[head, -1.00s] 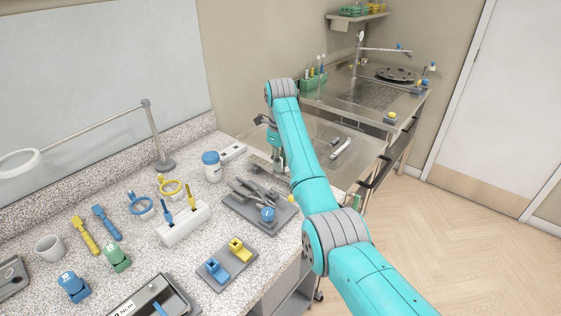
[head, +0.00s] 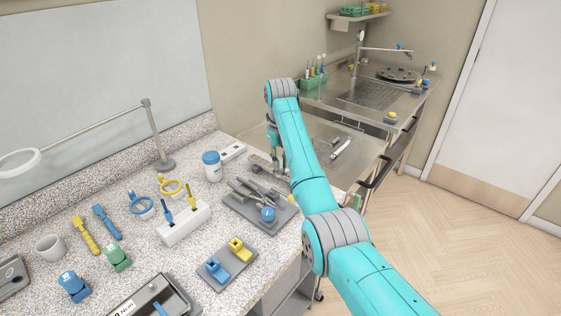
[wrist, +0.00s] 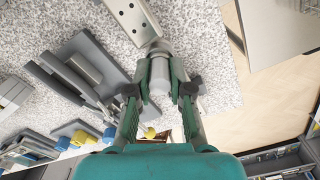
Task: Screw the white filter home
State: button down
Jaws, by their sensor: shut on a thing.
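The white filter (wrist: 159,76) is a pale cylinder between the fingers of my gripper (wrist: 160,88) in the wrist view. My gripper is shut on it. The filter's far end lines up with a grey round fitting (wrist: 160,46) beside a metal bar with holes (wrist: 131,16); I cannot tell how deep it sits in it. In the head view my gripper (head: 272,145) is partly hidden by my arm, low over the far end of the speckled counter. The filter cannot be made out there.
A grey tray with dark tools and a blue-topped piece (head: 267,214) lies near my gripper. A steel sink table (head: 350,130) lies beyond. The floor at right is clear.

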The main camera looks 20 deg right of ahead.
jog(key=shift+s+f, duration=0.1)
jog(key=shift+f, duration=0.05)
jog(key=c, duration=1.2)
grip_release()
jog(key=shift+o, duration=0.2)
jog(key=n, duration=1)
jog(key=shift+d, duration=0.1)
jog(key=n, duration=0.5)
jog(key=shift+w+n, duration=0.2)
jog(key=shift+n, duration=2.6)
